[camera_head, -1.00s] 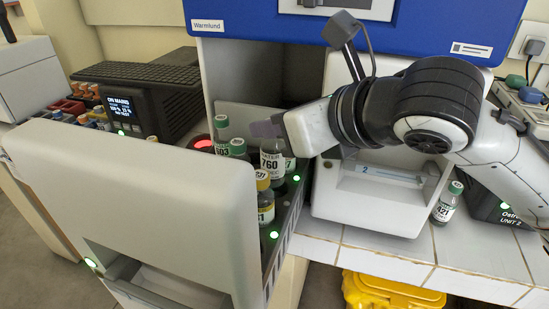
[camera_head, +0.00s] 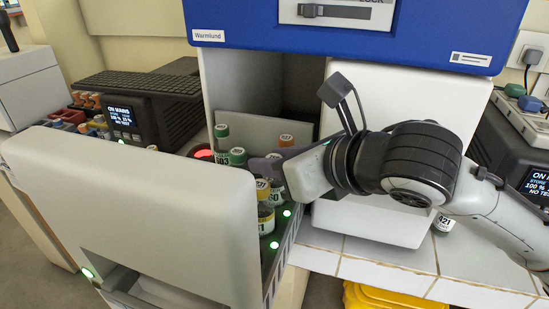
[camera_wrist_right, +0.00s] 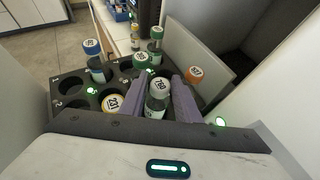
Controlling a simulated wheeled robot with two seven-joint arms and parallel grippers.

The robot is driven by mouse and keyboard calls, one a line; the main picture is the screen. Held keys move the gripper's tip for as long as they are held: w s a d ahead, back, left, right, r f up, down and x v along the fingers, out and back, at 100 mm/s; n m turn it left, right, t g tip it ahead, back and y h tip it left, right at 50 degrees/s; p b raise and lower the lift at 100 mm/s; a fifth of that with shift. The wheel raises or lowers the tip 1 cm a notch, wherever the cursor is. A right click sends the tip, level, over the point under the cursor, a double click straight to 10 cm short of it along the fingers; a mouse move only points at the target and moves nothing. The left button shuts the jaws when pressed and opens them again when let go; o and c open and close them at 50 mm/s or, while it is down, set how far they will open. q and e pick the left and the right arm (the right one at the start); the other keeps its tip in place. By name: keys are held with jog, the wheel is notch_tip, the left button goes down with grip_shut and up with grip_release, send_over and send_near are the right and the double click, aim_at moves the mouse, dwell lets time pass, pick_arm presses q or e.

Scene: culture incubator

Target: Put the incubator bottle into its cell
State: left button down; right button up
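In the head view, the bottle (camera_head: 274,192) is upright over or in the open drawer's rack (camera_wrist_right: 70,84), below my right gripper (camera_head: 265,166). Its base is hidden by the yellow-capped bottle (camera_head: 265,213), so I cannot tell how deep it sits. My left gripper is not in view.
Green-capped bottles (camera_head: 237,157), an orange-capped bottle (camera_wrist_right: 195,75) and a blue-capped bottle (camera_wrist_right: 95,63) stand close by. Several rack holes at the left are empty. The tall drawer front (camera_head: 130,200) and incubator door (camera_head: 390,110) flank the area.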

jog(key=shift+r, duration=0.15)
jog(key=v, duration=1.2)
jog(key=shift+p, duration=0.3)
dwell(0.9)
